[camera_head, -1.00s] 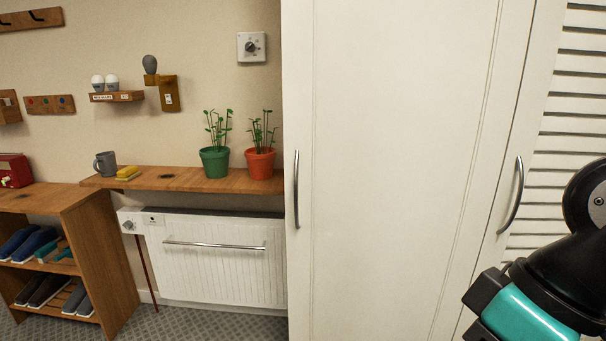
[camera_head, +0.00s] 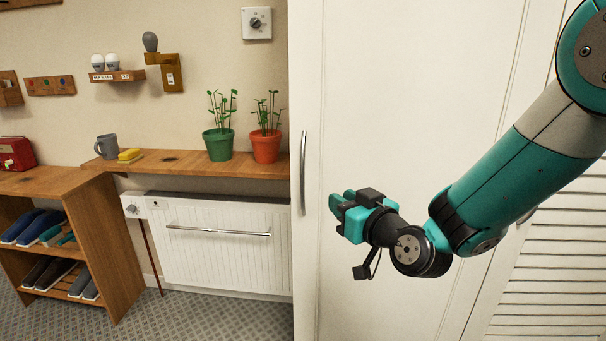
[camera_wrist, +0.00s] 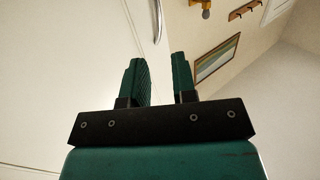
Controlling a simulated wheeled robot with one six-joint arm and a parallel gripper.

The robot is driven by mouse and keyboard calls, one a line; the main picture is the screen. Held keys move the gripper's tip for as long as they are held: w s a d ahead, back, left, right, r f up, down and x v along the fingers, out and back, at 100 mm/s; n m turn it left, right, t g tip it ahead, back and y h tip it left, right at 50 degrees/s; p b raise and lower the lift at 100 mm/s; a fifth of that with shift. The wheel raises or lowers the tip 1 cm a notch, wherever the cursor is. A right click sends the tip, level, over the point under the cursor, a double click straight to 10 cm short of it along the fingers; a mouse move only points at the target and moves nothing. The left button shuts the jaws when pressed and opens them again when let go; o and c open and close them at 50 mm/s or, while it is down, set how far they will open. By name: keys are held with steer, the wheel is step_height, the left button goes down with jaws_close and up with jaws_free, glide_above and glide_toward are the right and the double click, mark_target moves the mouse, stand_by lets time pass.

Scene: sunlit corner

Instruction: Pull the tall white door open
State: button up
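The tall white door (camera_head: 400,100) fills the middle of the head view and looks closed. Its upright metal handle (camera_head: 303,172) is at the door's left edge. In the wrist view the handle (camera_wrist: 157,18) shows at the top, beyond the fingers. My gripper (camera_head: 335,203) is in front of the door, a little right of the handle and apart from it. In the wrist view my gripper (camera_wrist: 162,75) has its two teal fingers apart with nothing between them.
A louvred door (camera_head: 550,270) stands at the right, partly behind my arm. Left of the tall door are a white radiator (camera_head: 220,250) and a wooden shelf (camera_head: 190,172) with a green pot (camera_head: 217,145) and an orange pot (camera_head: 265,148).

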mark_target(304, 172)
steer(key=p+x, duration=0.2)
steer(key=x, duration=0.4)
steer(key=p+x, duration=0.3)
steer(key=x, duration=0.2)
steer(key=p+x, duration=0.2)
steer(key=x, duration=0.4)
steer(key=shift+w+d+r, duration=0.1)
steer(key=shift+w+r, duration=0.1)
steer(key=shift+w, duration=0.3)
jaws_close()
